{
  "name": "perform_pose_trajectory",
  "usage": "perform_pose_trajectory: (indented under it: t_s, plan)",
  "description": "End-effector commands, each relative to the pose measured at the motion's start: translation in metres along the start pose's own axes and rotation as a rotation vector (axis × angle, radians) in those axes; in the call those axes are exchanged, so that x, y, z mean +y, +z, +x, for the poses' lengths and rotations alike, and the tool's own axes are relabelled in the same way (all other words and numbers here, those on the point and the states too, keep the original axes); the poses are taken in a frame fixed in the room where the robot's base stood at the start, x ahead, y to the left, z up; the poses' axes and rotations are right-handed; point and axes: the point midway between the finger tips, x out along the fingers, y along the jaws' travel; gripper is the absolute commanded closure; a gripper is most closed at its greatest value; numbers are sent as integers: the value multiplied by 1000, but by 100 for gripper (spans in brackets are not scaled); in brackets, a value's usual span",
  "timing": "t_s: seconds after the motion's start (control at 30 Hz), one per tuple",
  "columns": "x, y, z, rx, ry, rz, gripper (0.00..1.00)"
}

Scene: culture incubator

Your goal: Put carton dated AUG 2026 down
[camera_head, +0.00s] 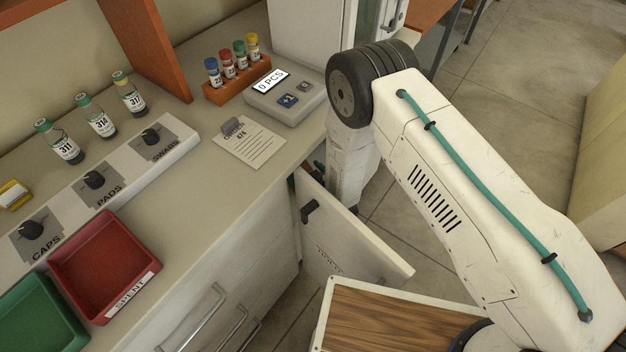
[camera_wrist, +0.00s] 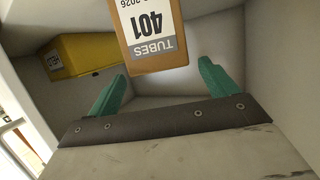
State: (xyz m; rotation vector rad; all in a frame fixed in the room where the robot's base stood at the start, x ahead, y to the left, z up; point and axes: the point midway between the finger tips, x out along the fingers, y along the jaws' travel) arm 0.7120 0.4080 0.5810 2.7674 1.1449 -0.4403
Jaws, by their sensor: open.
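An orange-brown carton (camera_wrist: 150,58) labelled TUBES 401 shows at the top of the wrist view. Its date line ends in 2026; the month cannot be read. My gripper (camera_wrist: 162,72) has two teal fingers spread wide, one on each side of the carton's near end, with visible gaps at both sides. Whether the carton rests on a surface is not clear. In the head view my gripper and both cartons are hidden; my arm reaches down beside the open cupboard door.
Pale walls of the compartment (camera_wrist: 285,75) surround my gripper closely. The cupboard door (camera_head: 345,250) stands open below the counter. On the counter are a red SPENT tray (camera_head: 104,262), a green tray (camera_head: 40,320), several vials, a tube rack (camera_head: 236,84) and a counting scale (camera_head: 286,97).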

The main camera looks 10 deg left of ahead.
Motion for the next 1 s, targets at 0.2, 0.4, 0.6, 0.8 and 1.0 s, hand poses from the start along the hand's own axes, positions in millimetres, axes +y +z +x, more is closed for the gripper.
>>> perform_pose_trajectory:
  t_s: [0.2, 0.4, 0.6, 0.8, 1.0]
  plan:
    - [0, 0, -43, -2, 0, 0, 15]
    - [0, -1, -61, 1, 0, 0, 15]
    - [0, -1, -63, 1, 0, 0, 15]
    - [2, -3, -63, 0, 2, 4, 15]
    - [36, -50, -62, -25, 30, 95, 15]
